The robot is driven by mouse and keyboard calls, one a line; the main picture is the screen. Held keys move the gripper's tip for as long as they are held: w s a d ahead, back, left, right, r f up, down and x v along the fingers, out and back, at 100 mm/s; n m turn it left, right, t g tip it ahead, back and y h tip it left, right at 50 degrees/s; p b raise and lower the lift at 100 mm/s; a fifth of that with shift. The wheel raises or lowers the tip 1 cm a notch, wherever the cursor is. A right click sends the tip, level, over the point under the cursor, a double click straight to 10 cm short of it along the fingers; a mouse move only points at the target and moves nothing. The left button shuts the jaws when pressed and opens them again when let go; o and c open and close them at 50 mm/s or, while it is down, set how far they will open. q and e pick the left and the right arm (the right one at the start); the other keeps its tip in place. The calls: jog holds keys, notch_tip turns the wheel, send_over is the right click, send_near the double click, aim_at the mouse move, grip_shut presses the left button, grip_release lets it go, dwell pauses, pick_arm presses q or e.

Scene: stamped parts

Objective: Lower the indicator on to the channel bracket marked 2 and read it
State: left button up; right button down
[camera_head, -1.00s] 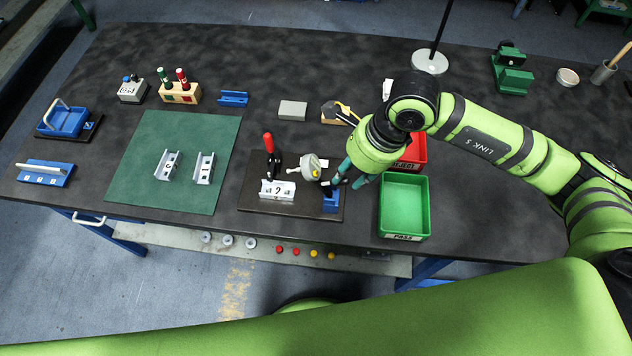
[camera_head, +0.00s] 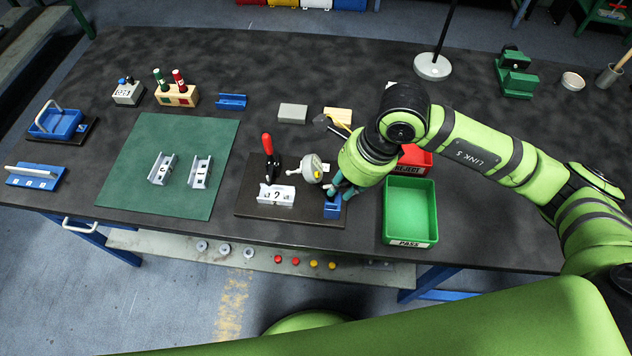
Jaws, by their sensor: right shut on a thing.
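The channel bracket marked 2 (camera_head: 276,196) is a pale metal part lying on the dark fixture plate (camera_head: 250,206), its label facing me. The round grey indicator (camera_head: 312,168) is above the plate, to the right of and behind the bracket, apart from it in the picture. A blue block (camera_head: 333,209) stands at the plate's right end. My right gripper (camera_head: 336,188) is beside the indicator, just above the blue block, with its teal fingers shut on the indicator's mount; the fingers hide the exact grip. My left gripper is out of view.
A red-handled clamp (camera_head: 268,150) stands behind the bracket. The green PASS bin (camera_head: 409,242) and red REJECT bin (camera_head: 415,158) are to the right. Two more channel brackets lie on the green mat (camera_head: 150,205) at left. A grey block (camera_head: 292,113) lies behind.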

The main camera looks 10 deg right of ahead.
aim_at(322, 183)
jog(key=shift+w+d, duration=0.15)
jog(key=shift+w, duration=0.05)
jog(key=shift+w+a+r+b, duration=0.15)
jog(key=shift+a+b, duration=0.15)
jog(key=shift+a, duration=0.1)
jog(key=shift+w+a+r+b, duration=0.15)
jog(key=shift+a+b, duration=0.1)
jog(key=shift+a, duration=0.15)
jog(key=shift+w+a+f+b, duration=0.1)
jog(key=shift+w+a+b, duration=0.05)
jog(key=shift+a+b, duration=0.3)
jog(key=shift+w+a+b, duration=0.15)
jog(key=shift+a+b, duration=0.2)
jog(key=shift+a, duration=0.15)
jog(key=shift+w+a+f+b, duration=0.15)
jog(key=shift+a+f+b, duration=0.15)
jog(key=shift+a+b, duration=0.3)
jog(key=a+b, duration=0.1)
jog(key=f+b, duration=0.1)
jog(key=b, duration=0.1)
jog(key=shift+w+a+f, duration=0.1)
jog(key=shift+a+f, duration=0.05)
jog(key=shift+a, duration=0.25)
